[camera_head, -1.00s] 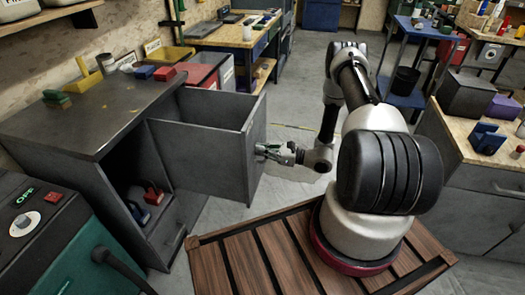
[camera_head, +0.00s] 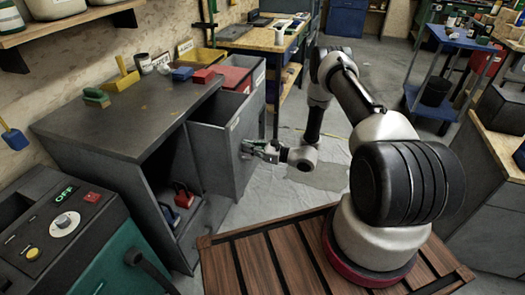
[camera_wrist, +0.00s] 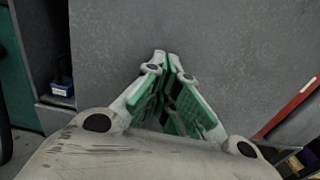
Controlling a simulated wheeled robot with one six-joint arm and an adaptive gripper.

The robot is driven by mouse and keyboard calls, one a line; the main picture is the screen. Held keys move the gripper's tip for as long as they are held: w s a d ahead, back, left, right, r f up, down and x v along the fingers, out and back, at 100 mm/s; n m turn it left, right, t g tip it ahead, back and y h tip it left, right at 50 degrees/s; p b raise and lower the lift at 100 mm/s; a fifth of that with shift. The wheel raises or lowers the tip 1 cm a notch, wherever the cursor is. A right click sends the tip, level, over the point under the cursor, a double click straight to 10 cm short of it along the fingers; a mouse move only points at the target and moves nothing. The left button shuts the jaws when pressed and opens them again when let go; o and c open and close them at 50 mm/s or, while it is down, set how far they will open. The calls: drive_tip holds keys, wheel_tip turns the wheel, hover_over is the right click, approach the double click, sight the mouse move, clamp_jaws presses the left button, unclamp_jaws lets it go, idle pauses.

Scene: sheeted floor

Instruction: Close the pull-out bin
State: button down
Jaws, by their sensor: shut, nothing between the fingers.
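The grey pull-out bin (camera_head: 212,158) sticks out partly from the right side of the dark grey cabinet (camera_head: 110,140). Its upright front panel (camera_head: 247,130) faces my arm. My gripper (camera_head: 247,148) is shut and empty, with its green-padded fingertips at the outer face of that panel. In the wrist view my gripper (camera_wrist: 168,62) points at the flat grey panel (camera_wrist: 225,50), which fills most of the picture. The fingertips appear to touch it or nearly so. The far side of the bin's inside is partly hidden by its walls.
Red and blue padlock-like items (camera_head: 183,195) sit in the cabinet's open lower space. A machine with a dial (camera_head: 65,222) stands at the front left. A wooden workbench (camera_head: 262,38) stands behind the bin. Sheeted floor (camera_head: 325,172) lies clear right of the bin.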

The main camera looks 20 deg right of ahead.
drive_tip(key=x, duration=1.6)
drive_tip(key=shift+w+a, duration=0.2)
drive_tip(key=shift+a, duration=0.1)
